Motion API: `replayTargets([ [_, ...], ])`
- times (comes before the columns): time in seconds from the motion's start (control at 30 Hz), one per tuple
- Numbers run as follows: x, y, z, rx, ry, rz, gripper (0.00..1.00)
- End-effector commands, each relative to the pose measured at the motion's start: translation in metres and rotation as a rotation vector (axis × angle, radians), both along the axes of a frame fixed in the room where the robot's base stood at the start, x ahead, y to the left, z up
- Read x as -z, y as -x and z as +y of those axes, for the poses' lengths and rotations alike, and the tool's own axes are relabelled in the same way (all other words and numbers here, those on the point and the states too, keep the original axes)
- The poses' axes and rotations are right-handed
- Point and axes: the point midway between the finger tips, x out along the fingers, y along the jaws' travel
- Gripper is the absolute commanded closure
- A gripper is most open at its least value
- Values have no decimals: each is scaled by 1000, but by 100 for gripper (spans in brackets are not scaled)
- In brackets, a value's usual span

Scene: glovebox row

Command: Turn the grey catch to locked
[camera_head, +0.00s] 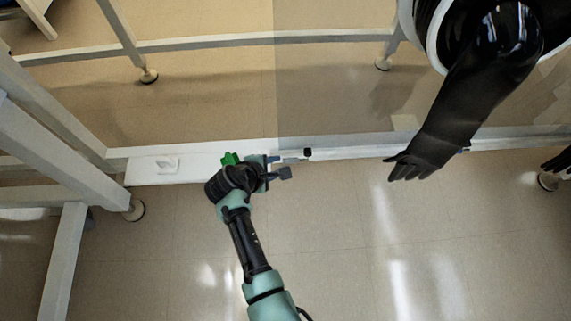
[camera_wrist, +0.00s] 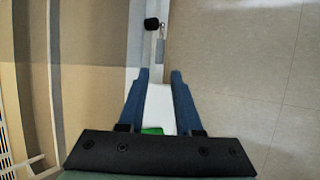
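The grey catch (camera_wrist: 160,46) shows in the wrist view as a thin bar with a black knob (camera_wrist: 152,24) at its far end, just beyond my fingertips. In the head view the catch (camera_head: 292,159) lies along the white rail, its black knob (camera_head: 307,153) to the right. My gripper (camera_head: 280,166) is at the rail, at the catch's left end. In the wrist view my gripper (camera_wrist: 160,74) has its two blue fingers apart, with the white rail (camera_wrist: 160,105) seen between them. Nothing is held. I cannot tell whether a finger touches the catch. The catch's near end is partly hidden.
A green piece (camera_head: 230,158) shows behind my gripper. A white plate with a small handle (camera_head: 167,164) is to the left on the rail. A black glove (camera_head: 440,125) hangs at the right. White frame posts (camera_head: 45,150) stand left. Floor in front is clear.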

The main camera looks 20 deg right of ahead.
Motion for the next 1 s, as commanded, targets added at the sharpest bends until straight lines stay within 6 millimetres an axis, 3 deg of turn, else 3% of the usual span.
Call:
replayTargets([
  [0.03, 15, -4, -6, 3, -1, 0, 66],
  [0.4, 55, -26, -34, 3, -2, -2, 66],
  [0.97, 63, -32, -43, 2, -2, -2, 66],
  [1.0, 63, -32, -43, 2, -2, -2, 72],
])
